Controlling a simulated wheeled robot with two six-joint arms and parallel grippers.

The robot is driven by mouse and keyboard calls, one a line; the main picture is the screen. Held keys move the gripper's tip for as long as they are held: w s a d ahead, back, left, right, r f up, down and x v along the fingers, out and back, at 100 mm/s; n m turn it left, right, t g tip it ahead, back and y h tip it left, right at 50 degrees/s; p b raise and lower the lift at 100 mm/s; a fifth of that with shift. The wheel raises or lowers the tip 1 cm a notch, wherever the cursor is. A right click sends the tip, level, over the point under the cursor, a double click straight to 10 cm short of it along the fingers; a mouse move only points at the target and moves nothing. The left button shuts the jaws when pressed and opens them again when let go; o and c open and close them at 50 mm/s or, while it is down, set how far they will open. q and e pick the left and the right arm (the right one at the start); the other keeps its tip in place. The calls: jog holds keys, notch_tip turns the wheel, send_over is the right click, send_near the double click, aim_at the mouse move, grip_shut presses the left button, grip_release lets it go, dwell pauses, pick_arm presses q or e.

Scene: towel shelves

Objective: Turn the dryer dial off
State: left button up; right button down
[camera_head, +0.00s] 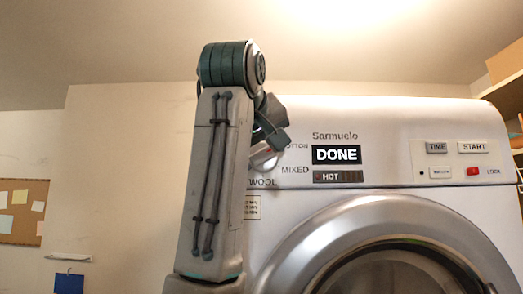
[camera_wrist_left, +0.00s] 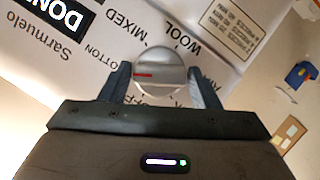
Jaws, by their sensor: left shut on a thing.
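The dryer dial (camera_wrist_left: 163,72) is a round silver knob with a short red mark. In the left wrist view it sits between the two fingers of my left gripper (camera_wrist_left: 160,90), which is shut on it. The red mark lies on the knob's left half, the side of the COTTON label. Labels MIXED, WOOL and a partly hidden OFF also ring the knob. In the head view the dial (camera_head: 264,156) is mostly hidden behind my left gripper (camera_head: 272,140) and arm. The white dryer (camera_head: 390,125) has a display (camera_head: 336,155) reading DONE. My right gripper is not seen.
The dryer's round door (camera_head: 345,225) is below the panel. TIME (camera_head: 437,147) and START (camera_head: 474,147) buttons and a red switch (camera_head: 473,171) are at the panel's right. Shelves with boxes (camera_head: 506,62) stand at far right. A corkboard (camera_head: 22,225) hangs at left.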

pick_arm(q)
jog(key=n+h+b, duration=0.1)
jog(key=n, duration=0.1)
jog(key=n+t+h+b, duration=0.1)
jog(key=n, duration=0.1)
jog(key=shift+a+f, duration=0.15)
jog(key=shift+f, duration=0.05)
jog(key=n+h+b, duration=0.1)
jog(key=n+b, duration=0.1)
jog(key=shift+n+t, duration=0.4)
jog(key=shift+n+t+h+b, duration=0.4)
jog(key=shift+n+t+b, duration=0.15)
jog(key=shift+n, duration=0.65)
jog(key=o, duration=0.9)
jog(key=shift+w, duration=0.15)
